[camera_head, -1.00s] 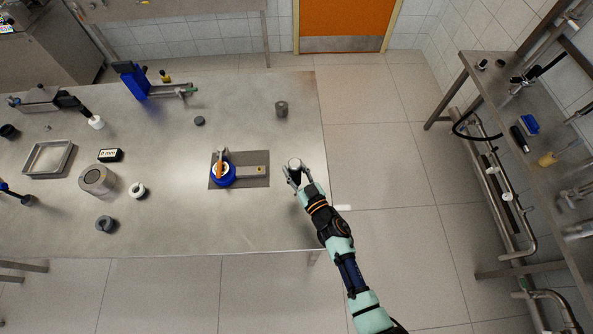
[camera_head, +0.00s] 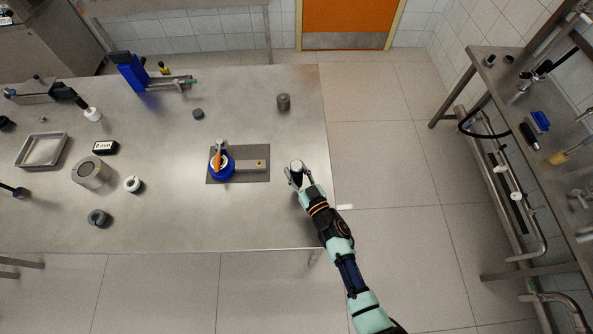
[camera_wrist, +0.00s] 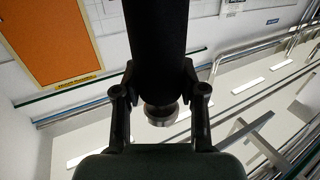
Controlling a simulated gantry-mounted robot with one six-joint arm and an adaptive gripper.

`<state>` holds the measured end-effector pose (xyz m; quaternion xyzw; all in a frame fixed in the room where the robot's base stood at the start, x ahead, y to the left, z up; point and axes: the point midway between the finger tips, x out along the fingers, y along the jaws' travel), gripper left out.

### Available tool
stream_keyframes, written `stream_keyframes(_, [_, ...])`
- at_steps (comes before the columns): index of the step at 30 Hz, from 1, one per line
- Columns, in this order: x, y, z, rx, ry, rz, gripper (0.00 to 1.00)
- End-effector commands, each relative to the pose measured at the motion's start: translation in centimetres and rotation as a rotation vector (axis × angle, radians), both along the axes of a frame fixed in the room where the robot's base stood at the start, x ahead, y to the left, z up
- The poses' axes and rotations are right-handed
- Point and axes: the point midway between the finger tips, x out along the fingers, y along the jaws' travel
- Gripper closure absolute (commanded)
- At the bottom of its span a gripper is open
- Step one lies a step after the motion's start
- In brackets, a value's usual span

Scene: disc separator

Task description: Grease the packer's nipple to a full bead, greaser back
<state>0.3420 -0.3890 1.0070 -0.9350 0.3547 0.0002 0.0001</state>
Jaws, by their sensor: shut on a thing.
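My gripper (camera_head: 296,178) is near the right edge of the steel table, shut on a dark cylinder that I take for the greaser. In the wrist view the black cylinder (camera_wrist: 157,45) stands between the fingers of my gripper (camera_wrist: 160,108), with a metal ring (camera_wrist: 161,114) at its near end. In the head view a pale round end (camera_head: 296,165) shows at the fingertips. To the left, a round blue device (camera_head: 229,170) with an orange lever (camera_head: 217,160) sits on a dark plate (camera_head: 255,176); it may be the packer. No nipple or grease bead can be made out.
A grey cylinder (camera_head: 283,101) stands behind my gripper. The table (camera_head: 260,220) in front of the plate is clear.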

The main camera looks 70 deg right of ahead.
Motion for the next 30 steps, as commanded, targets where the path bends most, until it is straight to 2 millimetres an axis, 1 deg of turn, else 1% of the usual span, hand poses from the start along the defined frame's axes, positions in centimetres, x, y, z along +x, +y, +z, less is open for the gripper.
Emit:
stream_keyframes(8, [0.0,0.0,0.0,-0.001,-0.001,0.000,1.00])
stream_keyframes(30, [0.0,0.0,-1.9,-0.001,-0.001,0.000,1.00])
